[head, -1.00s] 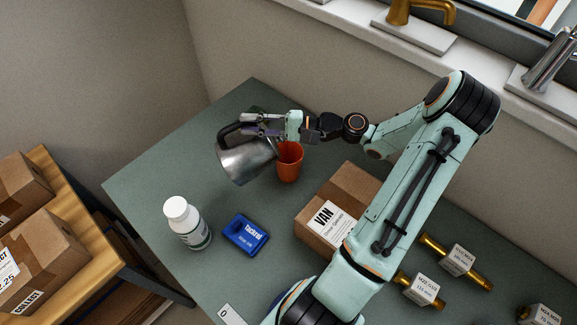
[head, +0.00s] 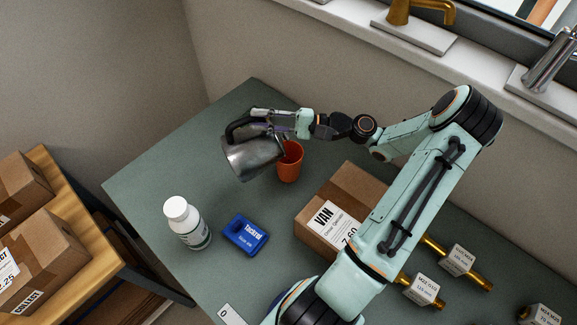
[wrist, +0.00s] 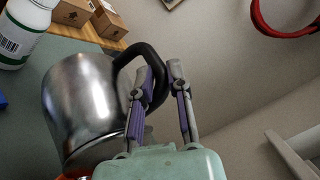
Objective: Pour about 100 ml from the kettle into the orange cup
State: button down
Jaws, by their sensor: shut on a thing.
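The steel kettle (head: 250,156) with a black handle is held above the table, tilted toward the orange cup (head: 290,166). The cup stands upright on the table, just right of the kettle. My gripper (head: 262,122) is shut on the kettle's black handle. In the wrist view the fingers of my gripper (wrist: 162,95) are around the handle, and the kettle body (wrist: 84,108) is left of them. The kettle's spout end is at or over the cup's rim. No stream of liquid can be made out, and the cup's inside is mostly hidden.
A cardboard box (head: 339,211) is right of the cup. Brass fittings with labels (head: 459,258) lie farther right. The green table (head: 150,185) is clear at left.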

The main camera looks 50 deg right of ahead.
aim_at(227, 151)
jog(key=shift+s+d+r+t, duration=0.15)
jog(key=shift+s+d+t, duration=0.15)
jog(key=shift+d, duration=0.25)
jog(key=a+g, duration=0.1)
jog(key=w+a+f+n, duration=0.1)
jog(key=a, duration=0.1)
jog(key=w+a+g+h, duration=0.1)
jog(key=a, duration=0.1)
jog(key=shift+f+g, duration=0.25)
jog(key=shift+g, duration=0.05)
jog(key=shift+w+a+f+n+g+h+b, duration=0.3)
jog(key=shift+a+f+n+h, duration=0.1)
jog(key=shift+a, duration=0.1)
jog(key=shift+w+a+f+n+g+h+b, duration=0.3)
jog(key=shift+a+n+h, duration=0.1)
jog(key=shift+a, duration=0.1)
jog(key=shift+w+a+f, duration=0.1)
jog(key=shift+a+f, duration=0.15)
jog(key=shift+f, duration=0.1)
jog(key=shift+g+h, duration=0.3)
jog(key=shift+w+a+f+n+h+b, duration=0.2)
jog(key=shift+a+f+n+h+b, duration=0.15)
jog(key=shift+a, duration=0.15)
jog(key=w+a+f+n+g+h+b, duration=0.3)
jog(key=w+a+f+g+h+b, duration=0.1)
jog(key=a+f, duration=0.4)
jog(key=shift+w+a+h+b, duration=0.5)
jog(key=shift+a+h+b, duration=0.3)
jog(key=shift+h, duration=0.35)
